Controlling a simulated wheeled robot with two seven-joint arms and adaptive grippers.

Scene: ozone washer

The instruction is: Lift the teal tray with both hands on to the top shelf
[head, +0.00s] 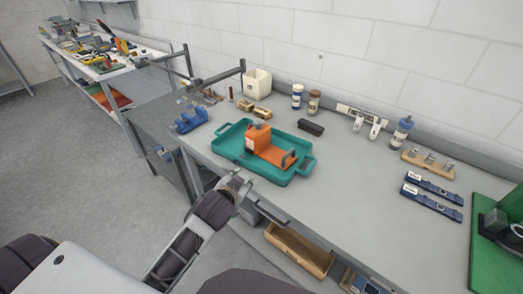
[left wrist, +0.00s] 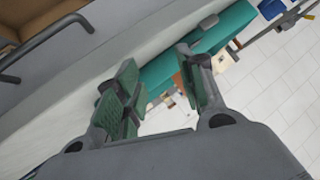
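The teal tray (head: 226,146) lies flat on the grey workbench, with raised rims and a handle at each end. An orange device (head: 268,147) with a grey clamp-like part sits in it. My left gripper (head: 240,182) is by the bench's front edge, just in front of the tray and apart from it. In the left wrist view my left gripper (left wrist: 160,86) is open and empty, its two green-padded fingers spread. The tray's teal side (left wrist: 222,33) shows beyond the fingers there. My right gripper is in neither view.
A blue holder (head: 189,121) stands left of the tray, and a black block (head: 311,127) lies behind it. Bottles (head: 401,132) and a white bin (head: 257,82) line the wall. Blue tools (head: 432,202) lie at the right. A wooden bin (head: 298,250) is under the bench.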

